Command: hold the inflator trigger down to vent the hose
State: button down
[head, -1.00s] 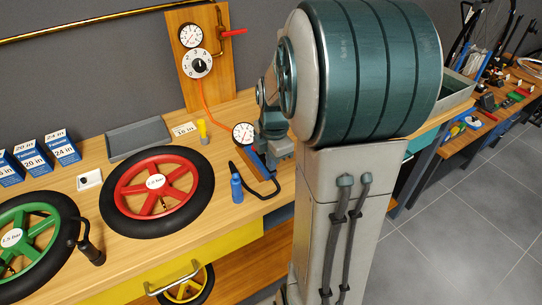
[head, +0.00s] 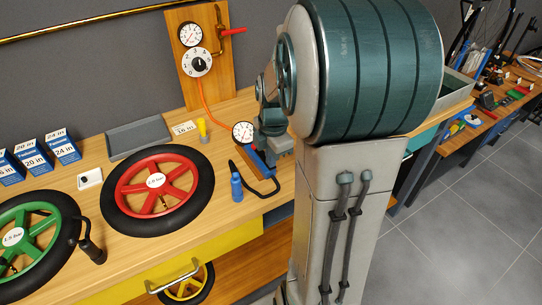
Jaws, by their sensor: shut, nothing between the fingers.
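The inflator lies on the workbench in the head view, left of my arm. Its round white gauge (head: 243,132) faces up, and its blue body (head: 260,161) runs from the gauge toward the front right. A black hose (head: 264,192) loops from it near the bench's front edge. An orange hose (head: 207,103) runs from the wall regulator down toward the gauge. My gripper (head: 276,150) is at the inflator, just right of the gauge, shut with nothing held. Its fingertips and the trigger are mostly hidden, so I cannot tell whether they touch.
A red-spoked wheel (head: 178,178) and a green-spoked wheel (head: 38,238) lie on the bench. A blue bottle (head: 236,187) stands close in front of the inflator. A yellow-topped tool (head: 202,128) stands behind it. The regulator board (head: 225,75) rises at the back, with a red-handled valve.

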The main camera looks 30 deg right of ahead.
jog(key=shift+r, duration=0.45)
notch_tip(320, 180, up, 14)
jog(key=p, duration=0.2)
dwell(0.4)
jog(key=shift+a, duration=0.1)
dwell(0.7)
jog(key=s+a+f+m+t, duration=0.2)
jog(key=s+a+f+m, duration=0.3)
jog(key=s+a+m, duration=0.6)
jog(key=shift+s+a+m, duration=0.3)
jog(key=shift+s+m, duration=0.7)
jog(key=shift+m, duration=2.7)
jog(key=shift+f, duration=0.1)
